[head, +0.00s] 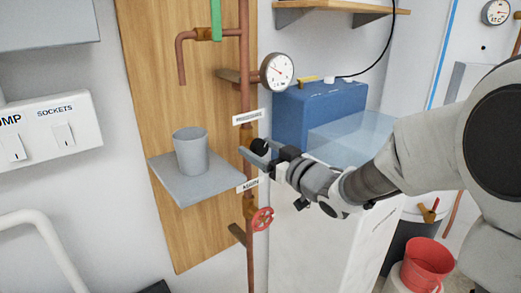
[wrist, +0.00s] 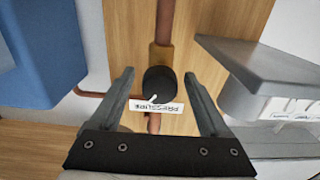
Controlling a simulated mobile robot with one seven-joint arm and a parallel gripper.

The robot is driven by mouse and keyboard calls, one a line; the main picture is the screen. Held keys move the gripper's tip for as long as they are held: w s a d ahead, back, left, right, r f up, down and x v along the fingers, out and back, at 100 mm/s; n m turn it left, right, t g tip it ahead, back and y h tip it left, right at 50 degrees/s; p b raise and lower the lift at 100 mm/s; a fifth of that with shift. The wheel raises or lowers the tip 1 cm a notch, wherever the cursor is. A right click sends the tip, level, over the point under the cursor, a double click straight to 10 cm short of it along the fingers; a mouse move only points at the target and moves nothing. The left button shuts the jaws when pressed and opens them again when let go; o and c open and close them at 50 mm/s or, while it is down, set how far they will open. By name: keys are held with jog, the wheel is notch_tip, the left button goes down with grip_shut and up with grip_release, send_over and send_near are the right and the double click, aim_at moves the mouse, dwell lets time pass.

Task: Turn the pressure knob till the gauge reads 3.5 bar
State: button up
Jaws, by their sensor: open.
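The black pressure knob (head: 259,146) sits on the copper pipe against the wooden board. In the wrist view the knob (wrist: 160,82) appears between the two fingers, with a gap on each side. My gripper (head: 256,153) is open around or just in front of the knob; I cannot tell the exact depth. My gripper's fingers (wrist: 159,76) show spread in the wrist view. The round white gauge (head: 277,71) is on the pipe above the knob; its needle is too small to read exactly. A white PRESSURE label (wrist: 157,106) shows upside down near the knob.
A grey shelf (head: 190,187) with a grey cup (head: 191,152) is left of the knob. A red valve wheel (head: 262,219) is below it. A blue box (head: 310,105) stands to the right, behind my arm. A socket panel (head: 40,128) is at the left.

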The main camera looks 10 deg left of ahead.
grip_shut()
jog(key=shift+r+m+p, duration=0.1)
jog(key=shift+m+p, duration=0.2)
jog(key=shift+p, duration=0.15)
jog(key=m+p, duration=0.3)
jog(key=p, duration=0.1)
jog(key=shift+r+m, duration=0.15)
jog(key=shift+m, duration=0.25)
jog(key=m+p, duration=1)
jog(key=shift+s+m, duration=0.1)
jog(key=shift+m, duration=0.3)
jog(key=shift+m+p, duration=1.9)
jog(key=shift+m, duration=0.3)
